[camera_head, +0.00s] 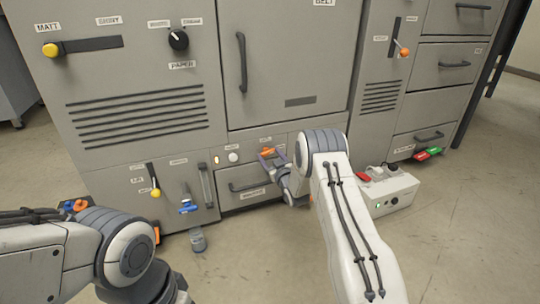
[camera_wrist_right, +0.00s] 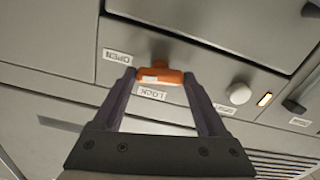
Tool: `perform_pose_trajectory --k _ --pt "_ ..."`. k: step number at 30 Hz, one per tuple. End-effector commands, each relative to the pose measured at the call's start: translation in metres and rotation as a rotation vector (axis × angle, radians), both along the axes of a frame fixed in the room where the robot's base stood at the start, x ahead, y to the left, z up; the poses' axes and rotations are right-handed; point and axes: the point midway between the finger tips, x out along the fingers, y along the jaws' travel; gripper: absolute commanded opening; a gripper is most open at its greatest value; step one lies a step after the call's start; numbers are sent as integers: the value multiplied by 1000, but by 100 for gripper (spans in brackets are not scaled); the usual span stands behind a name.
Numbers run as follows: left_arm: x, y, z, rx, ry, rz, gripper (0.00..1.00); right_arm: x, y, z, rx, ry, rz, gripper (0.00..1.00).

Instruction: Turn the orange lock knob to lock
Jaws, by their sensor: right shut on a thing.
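The orange lock knob (camera_head: 266,151) sits on the narrow panel below the large door of the grey machine. In the right wrist view the knob (camera_wrist_right: 160,77) is a short orange bar lying roughly crosswise, with an OPEN label (camera_wrist_right: 117,57) to its left and a LOCK label (camera_wrist_right: 152,94) just below it. My right gripper (camera_head: 272,157) is at the knob, and its two dark fingers (camera_wrist_right: 160,80) are shut on the bar's ends. The fingers hide part of the knob in the head view. My left arm shows at lower left, but its gripper is out of view.
A white button (camera_head: 233,157) and a lit indicator (camera_head: 216,159) are left of the knob. A drawer with a handle (camera_head: 249,186) lies below. A white box with a red part (camera_head: 390,190) stands on the floor at right. A small jar (camera_head: 198,240) stands on the floor at left.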

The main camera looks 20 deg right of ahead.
Motion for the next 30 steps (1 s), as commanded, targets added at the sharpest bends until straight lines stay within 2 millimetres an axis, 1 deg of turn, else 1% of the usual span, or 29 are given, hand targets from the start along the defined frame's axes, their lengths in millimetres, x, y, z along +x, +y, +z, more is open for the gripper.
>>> perform_pose_trajectory --k 1,9,30 --pt "0 0 4 0 0 0 0 -1 0 1 -40 1 1 19" --pt "0 0 14 0 0 0 0 -1 0 0 -294 -7 0 19" --pt "0 0 34 0 0 0 0 -1 0 -1 -957 -28 0 19"
